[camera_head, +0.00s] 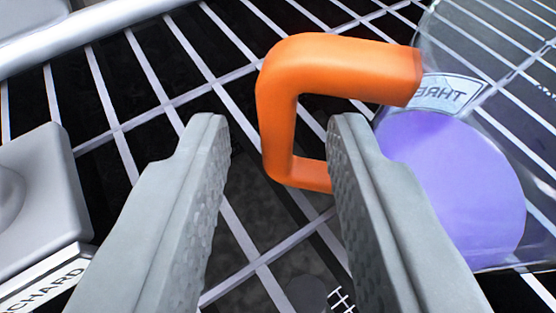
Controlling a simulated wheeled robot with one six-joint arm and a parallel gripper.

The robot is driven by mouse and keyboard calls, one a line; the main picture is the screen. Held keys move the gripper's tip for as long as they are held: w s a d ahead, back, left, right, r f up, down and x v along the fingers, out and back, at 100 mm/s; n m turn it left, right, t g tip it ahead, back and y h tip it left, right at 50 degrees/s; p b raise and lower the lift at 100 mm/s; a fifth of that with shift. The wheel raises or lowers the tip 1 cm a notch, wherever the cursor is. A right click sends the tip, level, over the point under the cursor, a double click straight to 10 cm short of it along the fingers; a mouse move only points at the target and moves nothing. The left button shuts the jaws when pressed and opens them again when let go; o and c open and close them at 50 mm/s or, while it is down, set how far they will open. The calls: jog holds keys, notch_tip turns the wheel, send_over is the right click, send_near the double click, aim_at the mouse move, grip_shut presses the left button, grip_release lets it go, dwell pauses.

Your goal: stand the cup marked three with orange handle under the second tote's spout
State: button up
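A clear cup (480,45) with an orange handle (283,105) stands on a wire rack at the right. Its label (447,93) reads "THREE" in mirror image, seen through the clear wall. A purple disc or filling (455,185) shows inside the cup. My gripper (275,135) is open, its two grey fingers spread with a gap between them. The orange handle lies just beyond the fingertips, partly behind the right finger. I cannot tell whether the right finger touches it. No tote or spout is clearly recognisable in this view.
A pale rail (95,35) crosses the upper left. The wire rack (120,130) has open gaps over a dark surface.

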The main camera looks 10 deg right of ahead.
jog(key=v, duration=1.1)
jog(key=shift+s, duration=0.35)
jog(key=shift+a+r, duration=0.1)
jog(key=s+a+r+n+t+y, duration=0.1)
jog(key=s+a+r, duration=0.35)
jog(key=r, duration=0.35)
jog(key=s+a+r+t, duration=0.1)
jog(key=s+a+r, duration=0.3)
jog(key=s+r, duration=0.3)
jog(key=s+a+r+n+t+y, duration=0.1)
jog(key=s+a+r, duration=0.1)
jog(key=s+r, duration=0.3)
jog(key=s+a+r+t+y, duration=0.1)
jog(key=s+a+r, duration=0.2)
jog(key=s+r, duration=0.3)
jog(key=s, duration=0.5)
jog(key=shift+s+a+r+n, duration=0.25)
jog(key=shift+a+r+n, duration=0.05)
jog(key=shift+r+n, duration=0.1)
